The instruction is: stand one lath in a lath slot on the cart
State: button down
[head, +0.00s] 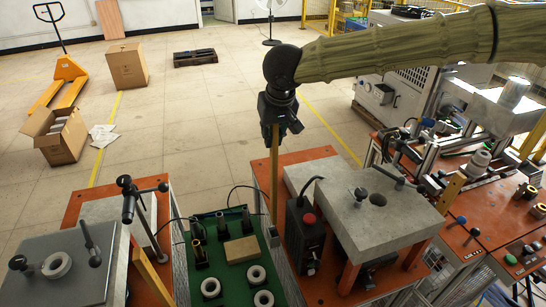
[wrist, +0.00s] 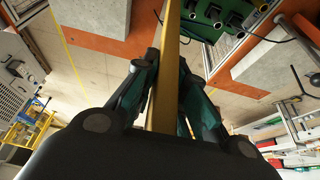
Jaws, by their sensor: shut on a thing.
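My gripper (head: 273,128) is shut on a long, thin wooden lath (head: 274,180). The lath hangs nearly upright below the fingers. Its lower end is by the back right corner of the green-topped cart (head: 203,240); I cannot tell whether it is in a slot or just beside the cart. In the wrist view the lath (wrist: 172,45) runs up between the two fingers (wrist: 165,95), with the green top (wrist: 205,25) near its far end. The cart carries black holders, pale rings and a tan block (head: 241,249).
A grey block on orange legs (head: 375,215) and a black box with a red button (head: 304,240) stand right of the cart. A grey-topped station (head: 60,270) and a slanted wooden strip (head: 150,275) are at left. Open floor lies behind.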

notch_tip(320, 180, up, 14)
jog(key=p, duration=0.8)
dwell(0.8)
